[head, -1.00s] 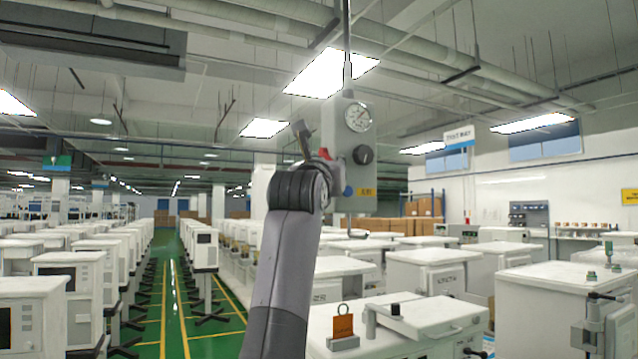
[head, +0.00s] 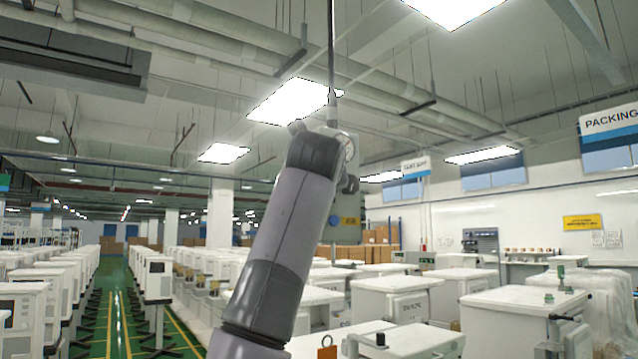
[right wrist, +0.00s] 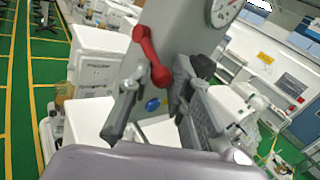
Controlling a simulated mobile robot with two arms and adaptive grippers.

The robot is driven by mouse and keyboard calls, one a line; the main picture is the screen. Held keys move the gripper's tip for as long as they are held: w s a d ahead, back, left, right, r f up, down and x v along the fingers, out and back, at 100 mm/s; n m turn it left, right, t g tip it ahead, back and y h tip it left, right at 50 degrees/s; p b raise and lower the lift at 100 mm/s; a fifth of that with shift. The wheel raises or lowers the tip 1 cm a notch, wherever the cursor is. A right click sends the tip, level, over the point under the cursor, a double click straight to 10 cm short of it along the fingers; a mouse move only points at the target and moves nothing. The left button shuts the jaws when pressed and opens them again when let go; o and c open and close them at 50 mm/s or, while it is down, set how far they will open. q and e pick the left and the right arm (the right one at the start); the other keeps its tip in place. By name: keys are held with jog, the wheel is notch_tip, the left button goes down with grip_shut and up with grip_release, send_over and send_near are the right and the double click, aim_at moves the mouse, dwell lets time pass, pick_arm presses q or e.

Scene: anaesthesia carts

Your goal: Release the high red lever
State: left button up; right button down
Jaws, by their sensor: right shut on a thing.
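The red lever (right wrist: 147,52) is on the front of a grey box with a round gauge. The box (head: 349,205) hangs from a rod and is mostly hidden behind my right arm in the head view, where the lever is also hidden. In the right wrist view, my right gripper (right wrist: 157,88) is at the lever's lower end, with a finger on either side. It is shut on the lever, though the contact itself is not clear. My left gripper is not in view.
On the box, a blue button (right wrist: 152,104) shows between my fingers and a dark knob (right wrist: 203,66) behind the right one. White carts (head: 395,300) fill the floor below. A green aisle (head: 125,310) runs at the left.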

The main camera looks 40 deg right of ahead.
jog(key=shift+s+r, duration=0.1)
jog(key=shift+r, duration=0.1)
jog(key=c, duration=1.8)
grip_release()
jog(key=shift+c, duration=0.2)
jog(key=o, duration=0.4)
jog(key=shift+d+f, duration=0.2)
jog(key=shift+d, duration=0.1)
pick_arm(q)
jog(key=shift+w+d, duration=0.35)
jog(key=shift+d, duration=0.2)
pick_arm(e)
jog(key=v, duration=1.1)
jog(key=shift+s+a, duration=0.2)
jog(key=shift+a, duration=0.15)
